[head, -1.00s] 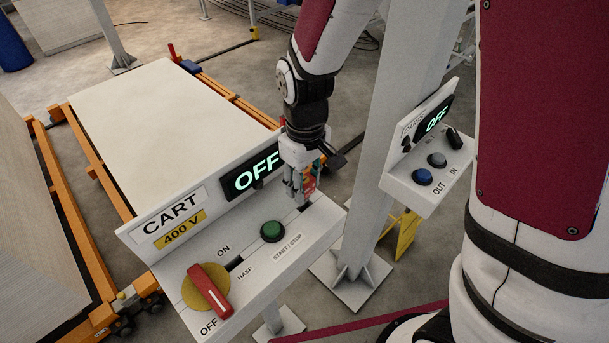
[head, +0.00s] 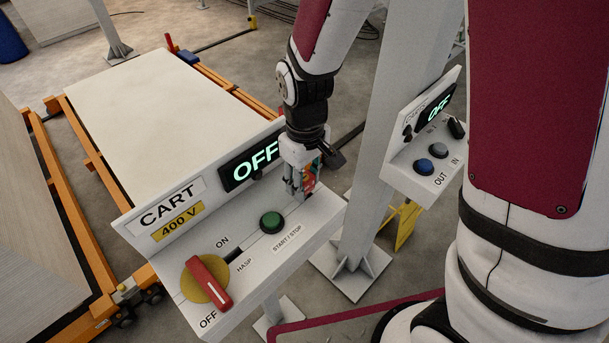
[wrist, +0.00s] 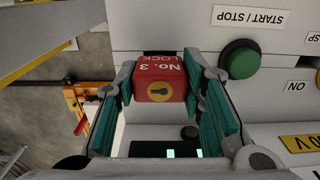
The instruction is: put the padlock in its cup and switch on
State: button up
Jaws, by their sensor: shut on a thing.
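My gripper (head: 303,188) is shut on the red padlock (wrist: 160,82), marked "No. 3 LOCK", with its brass keyhole facing the wrist camera. In the head view, the padlock (head: 311,180) shows partly behind the fingers, at the right end of the CART console (head: 325,215). I cannot tell whether it touches the console. I cannot make out the cup. The red rotary switch handle (head: 208,281) on its yellow disc points toward OFF. The green START/STOP button (head: 271,222) also shows in the wrist view (wrist: 239,59). The CART display (head: 254,165) reads OFF.
A second console (head: 400,180) with a blue button (head: 423,166) and an OFF display stands at the right on a grey post (head: 372,150). A cart with a pale board (head: 150,125) lies behind the CART console. My arm blocks the right side.

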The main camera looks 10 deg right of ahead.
jog(key=shift+f+b, duration=0.3)
jog(key=shift+f, duration=0.65)
jog(key=o, duration=1.3)
notch_tip(320, 180, up, 12)
jog(key=c, duration=0.4)
